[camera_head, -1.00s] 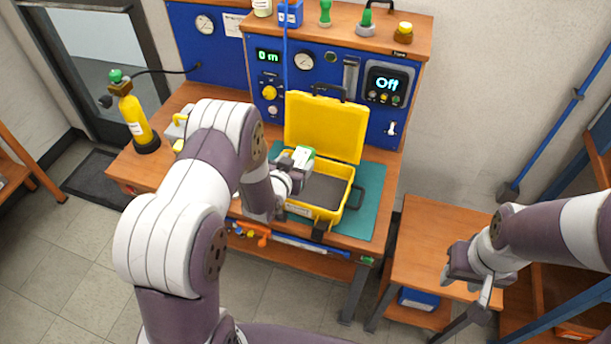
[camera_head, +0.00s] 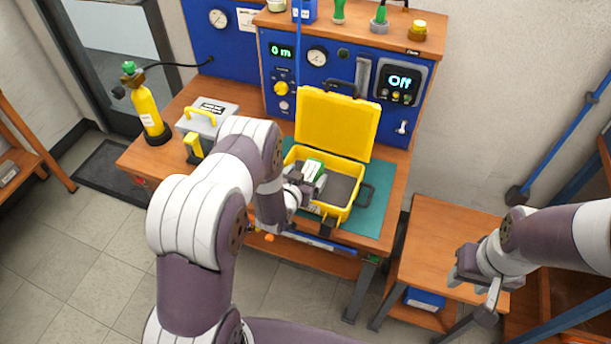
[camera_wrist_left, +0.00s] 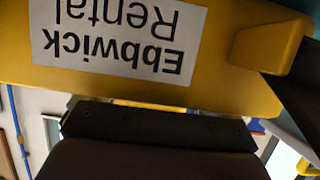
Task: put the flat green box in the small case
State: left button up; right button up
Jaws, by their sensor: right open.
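The small case (camera_head: 347,213) is yellow, with a dark grey lining, and stands on the bench with its lid up. The flat green box (camera_head: 314,168), green and white, is at the left side of the case opening. My left gripper (camera_head: 311,186) is shut on it from the front left. I cannot tell whether the box touches the lining. The left wrist view shows the case's yellow wall (camera_wrist_left: 225,75) close up, with an upside-down "Ebbwick Rental" label; the box does not show there. My right gripper (camera_head: 474,284) is open and empty by the low side table.
A teal mat (camera_head: 374,214) lies under the case. A grey box with a yellow handle (camera_head: 218,118) and a yellow cylinder (camera_head: 147,112) stand at the bench's left. The blue gauge panel (camera_head: 345,62) rises behind. The side table (camera_head: 440,240) is bare.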

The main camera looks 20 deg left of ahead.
pick_arm(q)
jog(key=shift+r, duration=0.25)
jog(key=s+r+g, duration=0.4)
jog(key=s+r, duration=0.1)
jog(key=s, duration=0.3)
jog(key=s+d+r+g, duration=0.1)
jog(key=s+r+g, duration=0.3)
jog(key=s, duration=0.5)
jog(key=s+r+g+y, duration=0.1)
jog(key=s+r+g, duration=0.3)
jog(key=s+r, duration=0.3)
jog(key=shift+s+d+n, duration=0.3)
jog(key=shift+s+n, duration=0.1)
jog(key=shift+s, duration=0.35)
